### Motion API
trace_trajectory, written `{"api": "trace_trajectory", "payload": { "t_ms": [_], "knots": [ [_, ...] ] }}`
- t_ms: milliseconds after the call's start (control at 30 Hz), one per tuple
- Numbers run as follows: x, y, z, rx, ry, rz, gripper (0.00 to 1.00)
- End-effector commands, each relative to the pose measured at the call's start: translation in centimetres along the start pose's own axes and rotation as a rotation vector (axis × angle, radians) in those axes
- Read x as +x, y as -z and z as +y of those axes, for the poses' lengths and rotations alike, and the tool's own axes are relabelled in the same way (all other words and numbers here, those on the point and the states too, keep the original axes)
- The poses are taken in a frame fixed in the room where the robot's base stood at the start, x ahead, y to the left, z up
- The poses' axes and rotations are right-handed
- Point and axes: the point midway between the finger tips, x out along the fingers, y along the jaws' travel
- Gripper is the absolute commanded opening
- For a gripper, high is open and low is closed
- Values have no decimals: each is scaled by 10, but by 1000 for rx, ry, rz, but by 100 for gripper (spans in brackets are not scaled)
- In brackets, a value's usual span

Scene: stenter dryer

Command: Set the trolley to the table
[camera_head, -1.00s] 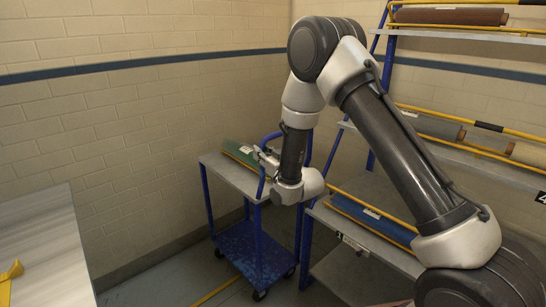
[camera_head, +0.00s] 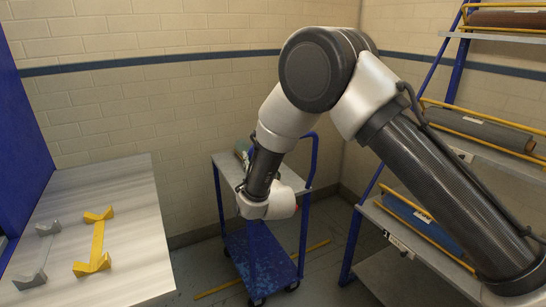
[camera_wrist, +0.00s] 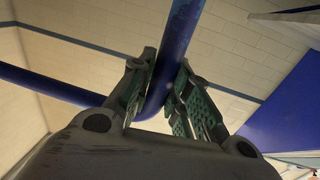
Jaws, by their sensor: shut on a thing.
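The trolley (camera_head: 256,251) has a blue frame, a grey top shelf and a scuffed blue lower shelf on dark casters. It stands on the floor right of the table, apart from it. The table (camera_head: 134,182) has a pale grey top at the left. My gripper (camera_wrist: 163,75) is shut around the trolley's blue tube handle (camera_wrist: 182,28) near a bend. In the head view my wrist hides the fingers.
A yellow cradle (camera_head: 97,240) and a grey cradle (camera_head: 41,255) lie on the table. A blue panel (camera_head: 22,130) rises at far left. A rack (camera_head: 365,215) with several rolls stands at right. A yellow floor line (camera_head: 316,247) passes by the trolley. Floor shows between trolley and rack.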

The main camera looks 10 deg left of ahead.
Motion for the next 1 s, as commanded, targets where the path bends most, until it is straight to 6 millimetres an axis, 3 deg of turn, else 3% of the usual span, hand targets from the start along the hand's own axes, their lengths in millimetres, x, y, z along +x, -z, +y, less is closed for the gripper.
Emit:
{"api": "trace_trajectory", "payload": {
  "t_ms": [100, 600, 800, 1000],
  "knots": [
    [-5, 0, -38, -1, 8, 1, 0],
    [-22, -2, -166, 1, 6, 0, 0],
    [-26, -2, -198, 0, 3, 1, 0],
    [-28, -1, -216, 0, 2, 1, 0]
  ]
}}
